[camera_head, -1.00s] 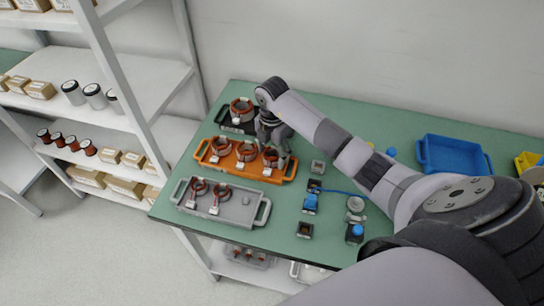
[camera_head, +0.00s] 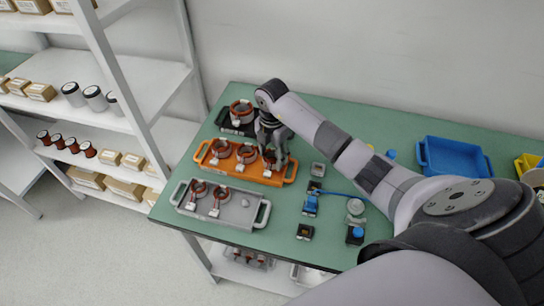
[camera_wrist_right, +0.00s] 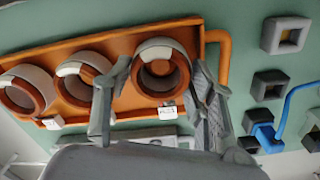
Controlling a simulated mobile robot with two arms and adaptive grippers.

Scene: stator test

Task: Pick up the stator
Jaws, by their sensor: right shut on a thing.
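The stators are copper-coloured rings with pale tops. Three sit in a row in an orange tray (camera_head: 220,167) on the green table. My right gripper (camera_head: 274,163) reaches down over the rightmost stator (camera_wrist_right: 160,72) in that tray. In the right wrist view its fingers (camera_wrist_right: 160,90) lie on both sides of this ring and are shut on it. A white label hangs at the ring's near side. The stator still appears within the tray; whether it touches the tray floor is hidden. My left gripper is not in view.
A black tray (camera_head: 226,126) with a stator stands behind, and a grey tray (camera_head: 240,212) with smaller rings stands in front. Small fixtures and a blue cable (camera_head: 340,193) lie to the right. A blue bin (camera_head: 455,157) stands further right. Shelves are on the left.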

